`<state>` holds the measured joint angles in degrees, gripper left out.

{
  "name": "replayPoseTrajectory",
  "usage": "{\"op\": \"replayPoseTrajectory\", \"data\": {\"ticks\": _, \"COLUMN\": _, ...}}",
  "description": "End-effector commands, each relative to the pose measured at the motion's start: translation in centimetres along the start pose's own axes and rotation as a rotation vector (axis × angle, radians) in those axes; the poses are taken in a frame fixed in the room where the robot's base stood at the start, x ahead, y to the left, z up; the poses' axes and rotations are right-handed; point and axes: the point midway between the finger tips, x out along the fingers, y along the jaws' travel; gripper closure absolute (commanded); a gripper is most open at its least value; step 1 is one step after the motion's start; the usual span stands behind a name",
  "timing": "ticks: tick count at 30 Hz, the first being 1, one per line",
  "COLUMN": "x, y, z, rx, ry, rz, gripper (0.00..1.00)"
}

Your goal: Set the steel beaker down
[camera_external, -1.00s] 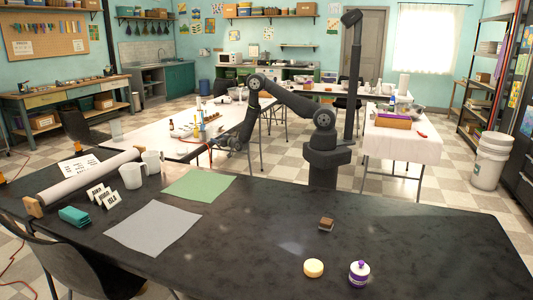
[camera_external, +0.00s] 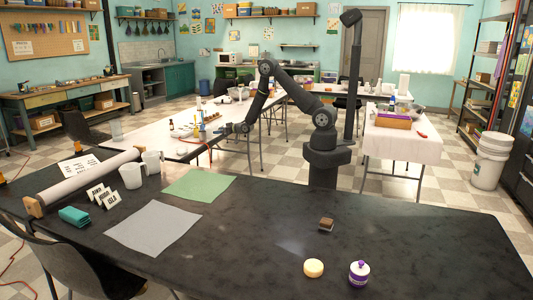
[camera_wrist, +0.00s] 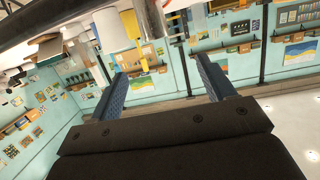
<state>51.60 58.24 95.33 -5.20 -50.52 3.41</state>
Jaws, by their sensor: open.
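My gripper (camera_external: 222,129) is at the near right end of the white table (camera_external: 165,137) in the external view, low and pointing left. In the wrist view its two blue fingers stand wide apart (camera_wrist: 160,72), with nothing held between them. A pale grey cylindrical vessel (camera_wrist: 114,31) shows beyond the fingers at the top of the wrist view. I cannot tell whether it is the steel beaker. In the external view I cannot make out a steel beaker for certain among the small items by the gripper.
Small bottles (camera_external: 200,118) stand on the white table close to my gripper.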

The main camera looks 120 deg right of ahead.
Motion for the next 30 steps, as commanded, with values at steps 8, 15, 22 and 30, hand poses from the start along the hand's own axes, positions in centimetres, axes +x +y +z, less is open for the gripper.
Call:
{"op": "replayPoseTrajectory", "data": {"ticks": 8, "x": 0.1, "y": 1.4, "z": -0.5, "rx": -0.031, "ry": -0.074, "rz": -0.042, "gripper": 0.25}}
{"op": "replayPoseTrajectory", "data": {"ticks": 15, "x": 4.5, "y": 1.2, "z": -0.2, "rx": -0.03, "ry": -0.072, "rz": -0.042, "gripper": 0.25}}
{"op": "replayPoseTrajectory", "data": {"ticks": 22, "x": 8.6, "y": 1.0, "z": 0.1, "rx": -0.03, "ry": -0.071, "rz": -0.042, "gripper": 0.25}}
{"op": "replayPoseTrajectory", "data": {"ticks": 30, "x": 11.2, "y": 1.0, "z": 0.2, "rx": -0.03, "ry": -0.071, "rz": -0.041, "gripper": 0.25}}
